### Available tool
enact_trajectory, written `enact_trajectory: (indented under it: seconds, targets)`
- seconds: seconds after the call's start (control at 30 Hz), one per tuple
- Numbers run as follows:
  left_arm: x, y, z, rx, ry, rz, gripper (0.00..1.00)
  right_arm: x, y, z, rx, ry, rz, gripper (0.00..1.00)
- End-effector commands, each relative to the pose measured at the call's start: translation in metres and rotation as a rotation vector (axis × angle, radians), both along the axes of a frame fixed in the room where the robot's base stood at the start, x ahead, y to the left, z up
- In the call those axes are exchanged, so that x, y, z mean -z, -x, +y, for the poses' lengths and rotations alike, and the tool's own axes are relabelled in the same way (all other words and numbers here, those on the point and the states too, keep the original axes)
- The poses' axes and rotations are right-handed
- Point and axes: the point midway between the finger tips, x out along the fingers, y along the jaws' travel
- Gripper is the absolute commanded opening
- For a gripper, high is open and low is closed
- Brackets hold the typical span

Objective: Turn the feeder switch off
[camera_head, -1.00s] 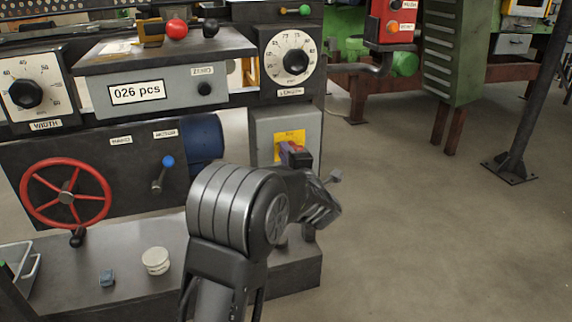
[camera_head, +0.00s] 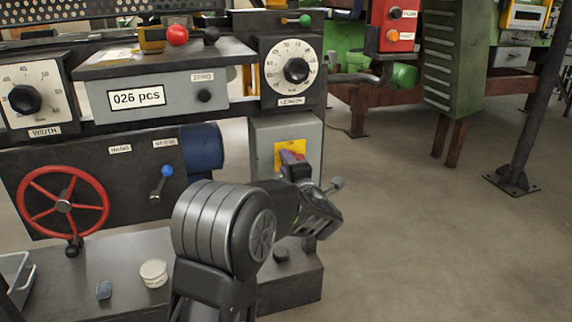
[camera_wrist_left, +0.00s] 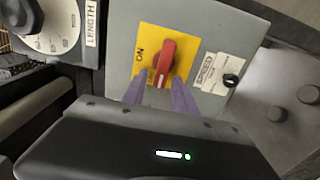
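The feeder switch is a red rotary handle (camera_wrist_left: 165,62) on a yellow plate (camera_wrist_left: 146,48) marked ON, on the front of a grey box. The handle stands nearly upright in the left wrist view, its lower end leaning slightly left. My left gripper (camera_wrist_left: 158,86) is open, with its purple fingers apart on either side of the handle's lower end. I cannot tell whether they touch it. In the head view my left gripper (camera_head: 293,158) is in front of the yellow plate (camera_head: 281,147) and largely hides the switch. My right gripper is not in view.
A SPEED label with a black knob (camera_wrist_left: 231,80) is right of the switch. The LENGTH dial (camera_head: 291,66) is above the grey box (camera_head: 262,137). A blue-tipped lever (camera_head: 163,180) and a red handwheel (camera_head: 63,205) are to the left. Open floor lies right.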

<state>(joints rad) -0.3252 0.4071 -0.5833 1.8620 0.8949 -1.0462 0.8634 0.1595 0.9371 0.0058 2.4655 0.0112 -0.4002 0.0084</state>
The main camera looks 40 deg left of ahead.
Motion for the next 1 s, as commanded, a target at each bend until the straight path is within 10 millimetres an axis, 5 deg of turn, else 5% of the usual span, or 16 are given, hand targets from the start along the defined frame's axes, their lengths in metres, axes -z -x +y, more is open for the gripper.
enact_trajectory:
  seconds: [0.37,0.8,1.0]
  targets:
    - [0.0,0.003,-0.004,0.001,0.0,0.001,0.37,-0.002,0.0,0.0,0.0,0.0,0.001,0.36]
    - [-0.001,0.038,-0.056,0.002,0.001,0.001,0.37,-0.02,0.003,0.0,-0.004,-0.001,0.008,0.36]
    - [0.0,0.045,-0.064,-0.001,0.0,0.0,0.37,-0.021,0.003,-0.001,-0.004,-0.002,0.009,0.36]
